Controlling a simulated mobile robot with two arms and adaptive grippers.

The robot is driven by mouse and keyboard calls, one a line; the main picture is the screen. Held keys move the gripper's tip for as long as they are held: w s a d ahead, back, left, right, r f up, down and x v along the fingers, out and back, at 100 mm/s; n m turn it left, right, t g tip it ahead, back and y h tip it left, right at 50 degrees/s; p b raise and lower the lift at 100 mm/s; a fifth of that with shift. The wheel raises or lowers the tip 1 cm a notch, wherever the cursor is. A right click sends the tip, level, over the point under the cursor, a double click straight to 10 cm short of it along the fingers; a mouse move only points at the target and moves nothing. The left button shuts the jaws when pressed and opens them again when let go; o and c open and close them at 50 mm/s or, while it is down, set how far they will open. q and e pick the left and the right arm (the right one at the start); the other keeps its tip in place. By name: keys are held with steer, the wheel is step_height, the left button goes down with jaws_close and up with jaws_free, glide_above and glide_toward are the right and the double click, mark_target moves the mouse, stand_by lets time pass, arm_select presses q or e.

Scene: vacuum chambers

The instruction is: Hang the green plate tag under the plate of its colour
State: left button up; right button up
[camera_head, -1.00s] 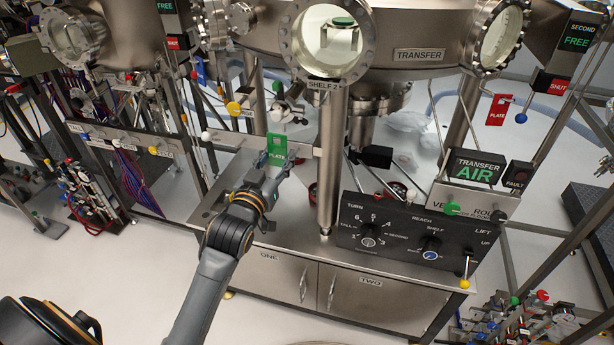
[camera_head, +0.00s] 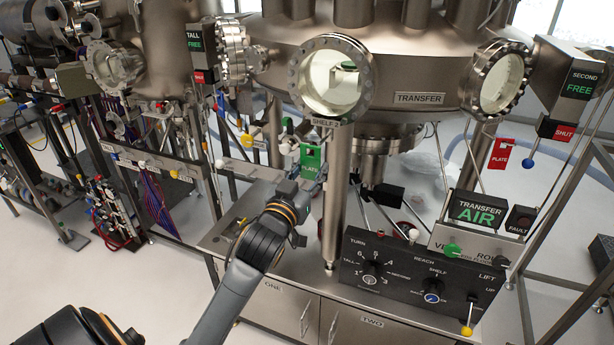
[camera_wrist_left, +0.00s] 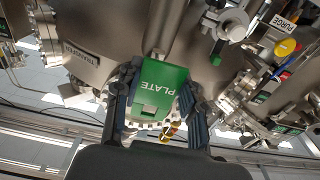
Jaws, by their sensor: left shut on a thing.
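The green plate tag (camera_head: 310,154), lettered PLATE, is in my left gripper (camera_head: 311,178), upright and just below the SHELF 2 label (camera_head: 325,122). In the left wrist view the tag (camera_wrist_left: 163,86) sits between the two fingers of the left gripper (camera_wrist_left: 155,108). A green plate (camera_head: 348,67) shows partly through the round window (camera_head: 303,78) above that label. The tag is in front of or beside the steel post; I cannot tell whether it touches anything behind it. A red PLATE tag (camera_head: 501,153) hangs at the right. My right gripper is out of view.
A steel post (camera_head: 335,215) stands right beside the tag. A rail with a white knob (camera_head: 219,163) runs to the left of it. The black control panel (camera_head: 415,270) with knobs and levers is at lower right. A cabinet top lies below my left arm.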

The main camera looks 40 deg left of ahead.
arm_select(q)
steer(key=shift+w+a+f, duration=0.15)
steer(key=shift+w+a, duration=0.1)
steer(key=shift+w, duration=0.55)
steer(key=shift+b+x, duration=0.7)
steer(key=shift+x, duration=0.5)
steer(key=shift+w+a+f+b, duration=0.1)
steer(key=shift+w+a+f, duration=0.1)
steer(key=shift+w, duration=0.4)
steer(key=shift+w+a+f+b, duration=0.15)
steer(key=shift+w+f, duration=0.1)
steer(key=shift+w, duration=0.3)
steer(key=shift+w+a+f+b, duration=0.1)
steer(key=shift+w+f, duration=0.1)
steer(key=shift+w, duration=0.4)
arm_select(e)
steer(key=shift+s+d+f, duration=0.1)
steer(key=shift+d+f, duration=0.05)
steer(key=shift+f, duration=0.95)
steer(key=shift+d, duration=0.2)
arm_select(q)
steer(key=o, duration=1.1)
steer(key=shift+c, duration=0.2)
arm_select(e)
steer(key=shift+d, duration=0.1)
arm_select(q)
steer(key=shift+s+f, duration=0.1)
